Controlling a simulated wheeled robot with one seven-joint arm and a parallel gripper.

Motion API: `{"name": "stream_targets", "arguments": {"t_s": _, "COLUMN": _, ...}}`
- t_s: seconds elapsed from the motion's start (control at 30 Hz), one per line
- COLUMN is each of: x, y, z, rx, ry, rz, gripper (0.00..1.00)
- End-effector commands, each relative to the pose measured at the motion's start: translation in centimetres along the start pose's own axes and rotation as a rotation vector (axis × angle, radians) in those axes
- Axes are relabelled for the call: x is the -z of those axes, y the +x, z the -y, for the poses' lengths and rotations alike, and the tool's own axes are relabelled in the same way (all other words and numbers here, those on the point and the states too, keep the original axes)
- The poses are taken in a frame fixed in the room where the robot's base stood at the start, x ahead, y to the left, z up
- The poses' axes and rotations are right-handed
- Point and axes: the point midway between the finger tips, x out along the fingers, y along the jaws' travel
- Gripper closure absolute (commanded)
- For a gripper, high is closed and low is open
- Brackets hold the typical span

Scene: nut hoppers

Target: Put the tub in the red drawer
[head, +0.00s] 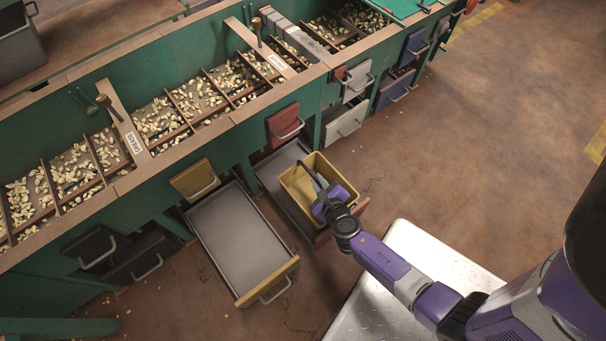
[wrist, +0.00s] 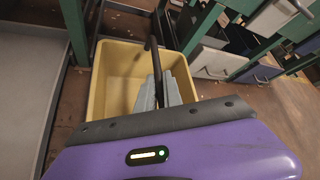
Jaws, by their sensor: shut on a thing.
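The yellow tub (head: 296,187) is a rectangular open box with a dark bar handle across its top. My gripper (head: 322,184) is shut on this handle from above. The wrist view shows the grey fingers (wrist: 158,92) closed around the bar over the empty-looking tub (wrist: 112,70). The red drawer (head: 273,163) is the pulled-out lower drawer under the red upper front. Its grey floor shows left of the tub, and its red front edge shows beyond my gripper. The tub is over or within this drawer. I cannot tell if it touches the floor.
A yellow-fronted drawer (head: 236,235) stands open and empty to the left. The green hopper bench (head: 235,150) holds divided bins of nuts. The brown floor at right is clear.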

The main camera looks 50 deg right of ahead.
Motion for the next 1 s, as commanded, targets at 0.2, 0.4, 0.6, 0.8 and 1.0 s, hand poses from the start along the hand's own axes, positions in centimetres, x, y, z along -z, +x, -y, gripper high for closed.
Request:
{"name": "stream_targets", "arguments": {"t_s": 0.2, "x": 0.5, "y": 2.5, "z": -1.1, "rx": 0.004, "ry": 0.004, "rz": 0.005, "gripper": 1.0}}
{"name": "stream_targets", "arguments": {"t_s": 0.4, "x": -0.9, "y": 4.6, "z": -1.2, "rx": 0.001, "ry": 0.002, "rz": 0.002, "gripper": 1.0}}
{"name": "stream_targets", "arguments": {"t_s": 0.6, "x": -1.6, "y": 5.5, "z": -1.1, "rx": 0.001, "ry": 0.0, "rz": 0.002, "gripper": 1.0}}
{"name": "stream_targets", "arguments": {"t_s": 0.8, "x": -3.2, "y": 8.2, "z": -1.2, "rx": 0.002, "ry": 0.001, "rz": 0.003, "gripper": 1.0}}
{"name": "stream_targets", "arguments": {"t_s": 1.0, "x": -2.2, "y": 8.4, "z": -1.8, "rx": 0.001, "ry": -0.001, "rz": 0.001, "gripper": 1.0}}
